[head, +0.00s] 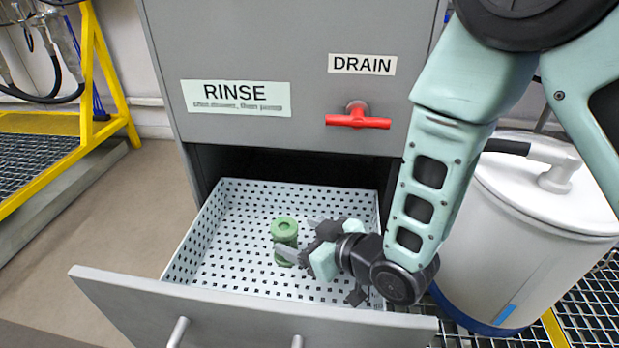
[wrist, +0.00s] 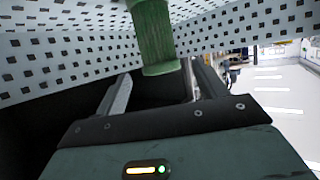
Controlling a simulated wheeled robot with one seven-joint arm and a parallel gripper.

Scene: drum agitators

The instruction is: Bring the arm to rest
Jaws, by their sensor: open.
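My gripper (head: 293,241) is low inside the open perforated drawer (head: 230,262), reaching in from the right. Its jaws are open, with one finger on either side of a green cylindrical part (head: 285,232). The green part stands upright on the drawer floor. In the wrist view the green part (wrist: 154,38) shows between and beyond the two fingers (wrist: 155,92). Whether a finger touches it cannot be told. My arm comes down from the upper right over the drawer's right side.
The grey cabinet has a RINSE label (head: 235,98), a DRAIN label (head: 362,64) and a red valve handle (head: 357,117) above the drawer. The drawer front (head: 240,312) has handles. A white drum (head: 540,235) stands close on the right. A yellow frame (head: 112,75) is at left.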

